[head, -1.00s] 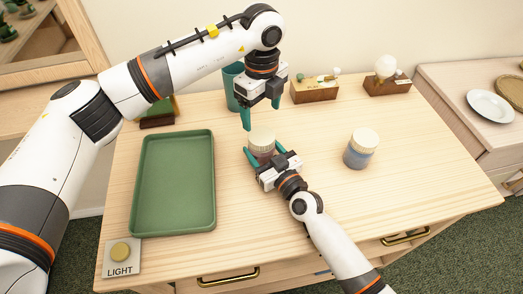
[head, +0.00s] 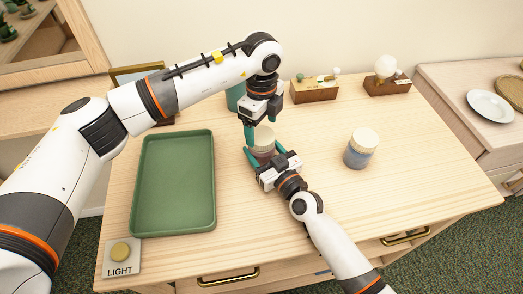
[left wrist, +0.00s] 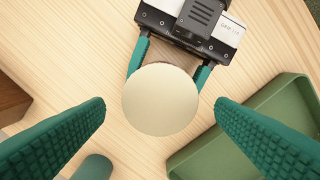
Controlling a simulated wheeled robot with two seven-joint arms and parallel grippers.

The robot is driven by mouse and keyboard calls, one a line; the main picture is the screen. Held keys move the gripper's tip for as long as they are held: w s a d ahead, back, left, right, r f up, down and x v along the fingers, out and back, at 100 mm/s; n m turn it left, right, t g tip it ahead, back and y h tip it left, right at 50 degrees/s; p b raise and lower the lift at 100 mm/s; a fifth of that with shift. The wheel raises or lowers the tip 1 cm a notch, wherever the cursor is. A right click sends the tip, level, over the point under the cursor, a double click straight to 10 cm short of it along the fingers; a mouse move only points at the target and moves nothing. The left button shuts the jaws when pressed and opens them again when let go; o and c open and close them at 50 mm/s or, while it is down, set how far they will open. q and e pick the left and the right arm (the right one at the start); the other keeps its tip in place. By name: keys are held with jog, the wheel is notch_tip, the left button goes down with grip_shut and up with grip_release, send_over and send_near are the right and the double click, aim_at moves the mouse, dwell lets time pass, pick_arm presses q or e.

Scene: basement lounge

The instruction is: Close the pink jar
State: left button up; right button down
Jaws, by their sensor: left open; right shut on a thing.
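The pink jar (head: 262,155) stands on the wooden table with a pale cream lid (head: 263,135) on top. My right gripper (head: 265,157) is shut around the jar's body from the front right. My left gripper (head: 250,135) points down from above, right by the lid, with its fingers open. In the left wrist view the round lid (left wrist: 160,99) shows from above, ahead of and between the open left fingers (left wrist: 160,125). The right gripper's fingers (left wrist: 170,70) are on both sides of the jar there. The lid hides most of the jar, and whether it is seated cannot be told.
A blue-grey jar (head: 358,157) with a cream lid stands to the right. A green tray (head: 206,215) lies left, above a LIGHT button plate (head: 121,257). A teal cup (head: 235,97) and two wooden blocks (head: 315,95) (head: 387,87) stand at the back.

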aim_at(262, 149)
pick_arm(q)
jog(key=shift+f, duration=1.45)
